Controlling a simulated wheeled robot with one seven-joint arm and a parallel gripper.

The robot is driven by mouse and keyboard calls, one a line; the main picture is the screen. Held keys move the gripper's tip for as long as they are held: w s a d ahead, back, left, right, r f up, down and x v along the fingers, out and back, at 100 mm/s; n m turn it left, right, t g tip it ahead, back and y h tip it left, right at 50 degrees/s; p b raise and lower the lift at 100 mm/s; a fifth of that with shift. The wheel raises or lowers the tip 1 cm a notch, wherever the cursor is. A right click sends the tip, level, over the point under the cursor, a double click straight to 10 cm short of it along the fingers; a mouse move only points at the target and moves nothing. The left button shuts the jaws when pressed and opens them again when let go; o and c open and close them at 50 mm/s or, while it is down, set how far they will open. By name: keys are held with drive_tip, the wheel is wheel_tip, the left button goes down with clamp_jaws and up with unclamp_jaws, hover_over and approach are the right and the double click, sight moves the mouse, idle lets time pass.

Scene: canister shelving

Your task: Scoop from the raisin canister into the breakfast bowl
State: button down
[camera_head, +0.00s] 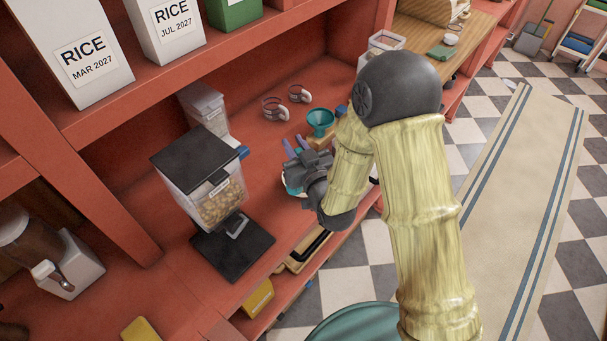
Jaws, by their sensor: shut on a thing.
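A clear canister (219,199) with a black lid and tan-brown pieces stands on a black base on the red shelf, left of centre. Its label is too small to read. A second clear bin (204,106) with a blue part low on its front stands behind it; I cannot tell which holds raisins. My gripper (300,163) is right of the front canister, low over the shelf's front edge. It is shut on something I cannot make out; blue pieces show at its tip. A pale bowl-like rim (289,188) shows partly behind my gripper.
White rice boxes (78,50) stand on the upper shelf. A dispenser (62,262) is at left. A teal round surface (358,326) is below. The shelf behind the cups is clear.

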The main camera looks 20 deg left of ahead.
drive_tip(key=shift+w+m+g+h+p, duration=0.3)
drive_tip(key=shift+w+p, duration=0.4)
drive_tip(key=shift+p, duration=0.4)
drive_tip(key=shift+w+f+p, duration=0.3)
drive_tip(key=shift+w+f, duration=0.05)
drive_tip(key=shift+w, duration=0.1)
